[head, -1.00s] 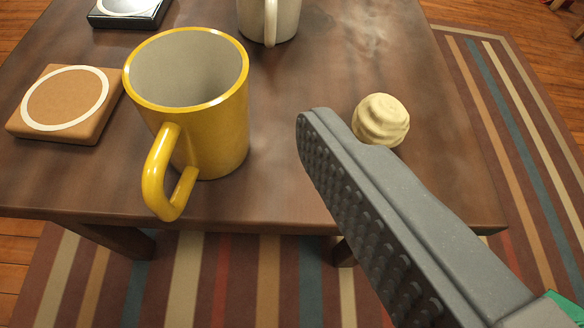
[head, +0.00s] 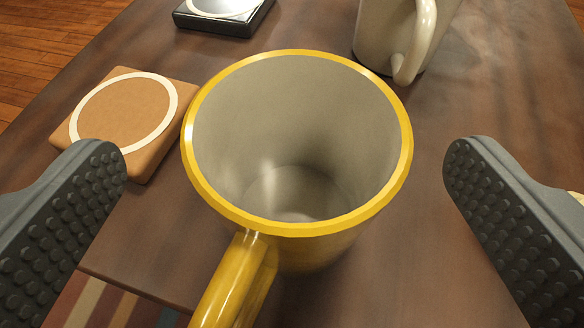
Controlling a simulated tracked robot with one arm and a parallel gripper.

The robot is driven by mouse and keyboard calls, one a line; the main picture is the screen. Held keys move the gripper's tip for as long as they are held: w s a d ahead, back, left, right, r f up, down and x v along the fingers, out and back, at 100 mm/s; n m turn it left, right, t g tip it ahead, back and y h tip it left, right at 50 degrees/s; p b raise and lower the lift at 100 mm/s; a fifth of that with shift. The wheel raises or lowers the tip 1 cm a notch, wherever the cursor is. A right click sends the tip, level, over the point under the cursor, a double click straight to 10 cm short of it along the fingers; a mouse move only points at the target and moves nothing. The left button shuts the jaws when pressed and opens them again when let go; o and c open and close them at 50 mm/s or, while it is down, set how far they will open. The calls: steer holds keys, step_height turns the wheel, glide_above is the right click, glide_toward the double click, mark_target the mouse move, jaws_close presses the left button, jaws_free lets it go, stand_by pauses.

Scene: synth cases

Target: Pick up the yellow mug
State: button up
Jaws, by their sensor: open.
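The yellow mug (head: 300,225) stands upright on the wooden table, with a pale grey, empty inside. Its handle (head: 236,285) points toward the bottom of the view, slightly left. My gripper (head: 285,165) is open, with one dark studded finger on each side of the mug. A gap shows between each finger and the mug in the picture, and neither finger appears to touch it. The lower body of the mug is mostly hidden below its rim.
A brown coaster (head: 155,150) with a white ring lies left of the mug, partly behind the left finger. A black coaster (head: 224,22) lies at the back. A white mug (head: 388,35) stands at the back right. The table (head: 75,75) has its near edge at lower left.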

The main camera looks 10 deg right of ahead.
mark_target(295, 96)
steer(key=x, duration=0.2)
steer(key=b+x, duration=0.1)
steer(key=x, duration=0.1)
steer(key=shift+s+d+f, duration=0.15)
steer(key=shift+d, duration=0.05)
steer(key=c, duration=1.2)
steer(key=shift+c, duration=0.2)
